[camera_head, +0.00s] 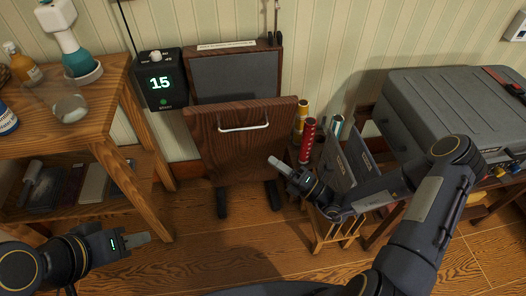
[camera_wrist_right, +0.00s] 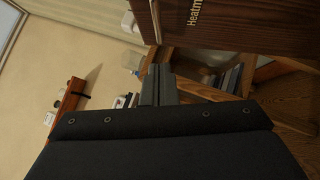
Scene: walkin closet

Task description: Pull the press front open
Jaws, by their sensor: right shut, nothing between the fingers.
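The trouser press stands against the wall, with a grey inner panel (camera_head: 236,76) in a brown wooden frame. Its dark wooden front (camera_head: 240,150) is tilted out from the top, with a gap behind its upper edge. A pale bar handle (camera_head: 243,127) crosses the front. My right gripper (camera_head: 275,162) is shut and empty, near the right part of the front, below and right of the handle. In the right wrist view its shut fingers (camera_wrist_right: 158,85) lie below a wooden panel (camera_wrist_right: 235,25) with lettering. My left gripper (camera_head: 138,239) is low at the left, away from the press; its finger gap is hidden.
A control box (camera_head: 160,80) reading 15 hangs left of the press. A wooden shelf table (camera_head: 110,100) with bottles stands at the left. Coloured rolls (camera_head: 308,140) and a wooden rack (camera_head: 335,232) stand right of the press. A grey case (camera_head: 450,100) is further right.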

